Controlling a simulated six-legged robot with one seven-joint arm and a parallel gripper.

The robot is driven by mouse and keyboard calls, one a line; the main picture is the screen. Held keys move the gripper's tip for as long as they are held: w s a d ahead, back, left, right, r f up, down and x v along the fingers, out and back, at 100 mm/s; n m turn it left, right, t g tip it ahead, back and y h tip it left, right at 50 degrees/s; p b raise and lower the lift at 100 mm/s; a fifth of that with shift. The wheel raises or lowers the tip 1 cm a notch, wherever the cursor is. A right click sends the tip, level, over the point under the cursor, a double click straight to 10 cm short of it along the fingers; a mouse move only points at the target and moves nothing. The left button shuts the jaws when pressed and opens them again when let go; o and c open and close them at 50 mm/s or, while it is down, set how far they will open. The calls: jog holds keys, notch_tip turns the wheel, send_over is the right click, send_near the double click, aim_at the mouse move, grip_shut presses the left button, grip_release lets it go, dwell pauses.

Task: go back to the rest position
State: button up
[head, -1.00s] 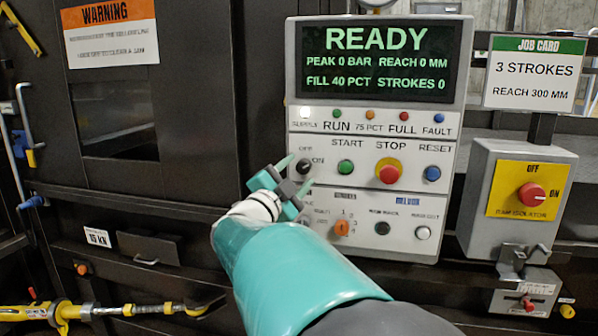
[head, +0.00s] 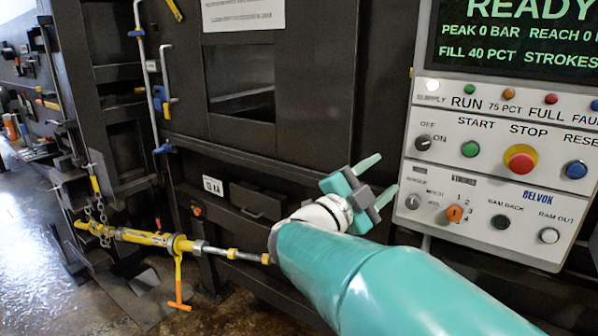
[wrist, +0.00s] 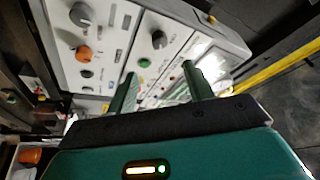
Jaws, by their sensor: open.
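My gripper (head: 377,182) is open and empty, with its two teal fingers apart, just left of the control panel (head: 400,215) in the head view. It touches nothing that I can see. In the wrist view the two fingers of my gripper (wrist: 158,90) point toward the panel (wrist: 215,45), which looks tilted there. The panel's display (head: 520,35) reads READY. The orange selector (head: 454,213), green START button (head: 470,149) and red STOP button (head: 520,160) show to the right of the gripper.
A dark compactor body with a window opening (head: 240,80) stands behind my arm. A yellow ratchet bar (head: 155,238) with an orange handle (head: 178,285) juts out at lower left. Open wet floor (head: 30,260) lies at far left.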

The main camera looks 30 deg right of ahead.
jog(key=w+a+n+t+y, duration=0.8)
jog(key=w+a+n+t, duration=0.25)
jog(key=t, duration=0.25)
jog(key=a+f+n+y, duration=0.5)
jog(key=a+n+y, duration=0.4)
jog(key=a, duration=0.1)
jog(key=s+a+f+n+g+y, duration=0.4)
jog(key=s+a+f+n, duration=0.1)
jog(key=s+a+f, duration=0.15)
jog(key=s+f+n+g, duration=0.3)
jog(key=s+f+g, duration=0.2)
jog(key=s, duration=0.5)
notch_tip(320, 180, down, 3)
jog(key=shift+s+a+r+g, duration=0.15)
jog(key=shift+s+a+g, duration=0.2)
jog(key=shift+a, duration=0.1)
